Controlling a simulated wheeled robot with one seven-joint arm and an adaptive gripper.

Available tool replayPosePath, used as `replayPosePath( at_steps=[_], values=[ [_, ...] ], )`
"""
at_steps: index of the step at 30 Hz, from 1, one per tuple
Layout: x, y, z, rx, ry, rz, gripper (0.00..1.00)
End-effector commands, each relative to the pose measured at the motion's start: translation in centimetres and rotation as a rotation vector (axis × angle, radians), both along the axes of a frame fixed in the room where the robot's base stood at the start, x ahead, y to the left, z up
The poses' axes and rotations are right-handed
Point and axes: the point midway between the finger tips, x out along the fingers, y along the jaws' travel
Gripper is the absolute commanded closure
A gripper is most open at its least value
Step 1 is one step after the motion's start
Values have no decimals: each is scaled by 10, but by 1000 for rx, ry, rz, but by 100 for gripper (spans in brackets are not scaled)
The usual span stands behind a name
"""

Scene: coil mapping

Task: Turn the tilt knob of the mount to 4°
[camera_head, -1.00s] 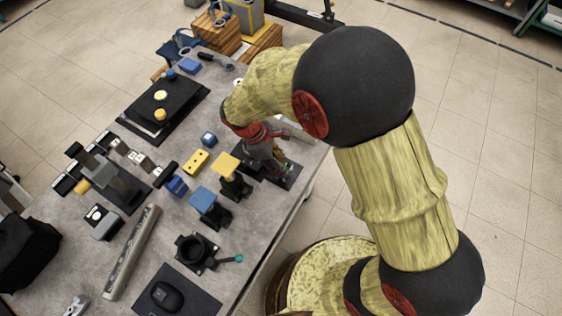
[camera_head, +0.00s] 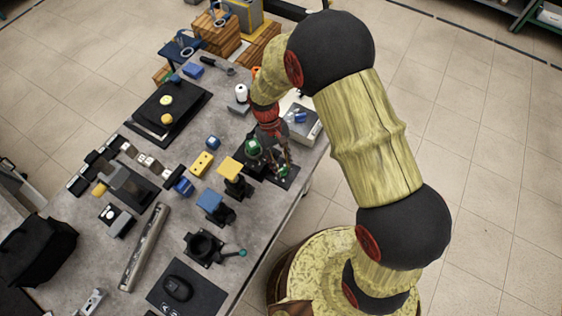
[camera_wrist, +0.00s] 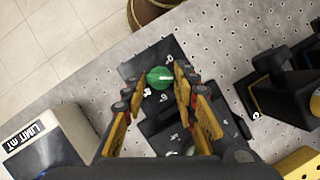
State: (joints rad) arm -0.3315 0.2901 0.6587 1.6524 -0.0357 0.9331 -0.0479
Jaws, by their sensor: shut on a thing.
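The mount is a dark piece with white markings; its plate (camera_wrist: 146,62) lies on the grey perforated table top. A round green knob (camera_wrist: 160,77) with a pale pointer line sits between my fingertips in the wrist view. My gripper (camera_wrist: 158,80), with yellow and red fingers, is shut on this knob. In the head view my gripper (camera_head: 284,164) reaches down over the mount's dark base (camera_head: 288,180) near the table's right edge. Much of the mount is hidden behind the gripper there. I cannot read the knob's angle.
Posts with a yellow top (camera_head: 230,168) and a blue top (camera_head: 209,201) stand close by. A grey box with a display (camera_wrist: 45,140) is at the left in the wrist view, also seen behind my gripper (camera_head: 303,125). The table edge is near.

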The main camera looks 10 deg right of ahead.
Motion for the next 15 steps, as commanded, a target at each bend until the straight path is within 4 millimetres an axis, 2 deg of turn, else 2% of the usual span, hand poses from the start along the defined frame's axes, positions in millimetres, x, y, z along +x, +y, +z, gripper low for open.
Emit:
replayPosePath(
  at_steps=[15],
  values=[
    [1, -4, 2, 0, -2, -445, 97]
  ],
)
